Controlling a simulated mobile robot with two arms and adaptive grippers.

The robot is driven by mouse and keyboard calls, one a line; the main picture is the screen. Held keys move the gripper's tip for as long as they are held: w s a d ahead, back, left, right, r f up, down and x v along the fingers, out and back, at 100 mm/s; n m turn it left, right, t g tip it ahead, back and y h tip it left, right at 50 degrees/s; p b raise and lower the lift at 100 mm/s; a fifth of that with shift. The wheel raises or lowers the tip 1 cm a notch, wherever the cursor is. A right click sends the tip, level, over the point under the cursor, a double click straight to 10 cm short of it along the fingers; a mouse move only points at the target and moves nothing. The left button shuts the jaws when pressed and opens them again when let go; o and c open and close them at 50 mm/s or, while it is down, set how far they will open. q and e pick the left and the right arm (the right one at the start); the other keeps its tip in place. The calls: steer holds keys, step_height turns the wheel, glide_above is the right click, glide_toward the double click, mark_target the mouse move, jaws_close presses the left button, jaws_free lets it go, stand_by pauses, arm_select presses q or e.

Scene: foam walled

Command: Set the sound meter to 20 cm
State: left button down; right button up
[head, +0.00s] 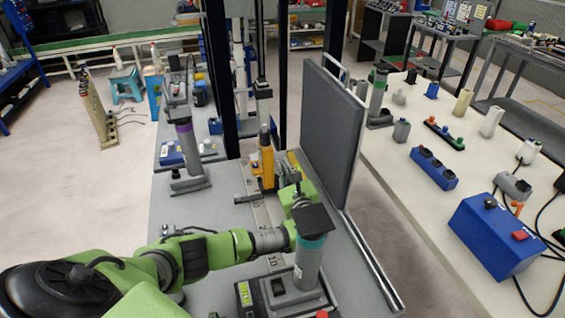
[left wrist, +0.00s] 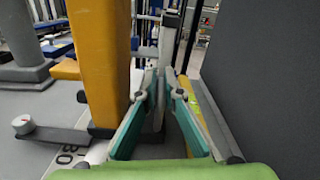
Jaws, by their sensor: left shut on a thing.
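The sound meter, which I take to be the upright yellow-orange body (head: 267,166), stands on a grey bench beside a strip with printed numbers (head: 262,212). In the left wrist view its yellow body (left wrist: 100,60) fills the left side, with the number 30 on the surface below it. My left gripper (head: 292,188) is beside the meter, on its right. In the left wrist view the teal fingers (left wrist: 160,85) converge on a thin grey upright piece (left wrist: 162,100); whether this belongs to the meter I cannot tell. My right gripper is not in view.
A tall dark grey foam panel (head: 333,135) stands close to the right of my left gripper. A grey cylinder with a teal ring (head: 310,262) stands nearer me. A purple-ringed stand (head: 186,150) is at the left. The white table (head: 400,170) holds a blue box (head: 492,235).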

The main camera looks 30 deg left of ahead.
arm_select(q)
steer(key=c, duration=2.2)
jaws_free()
steer(key=shift+w+d, duration=0.1)
steer(key=shift+w, duration=0.05)
step_height(320, 180, up, 10)
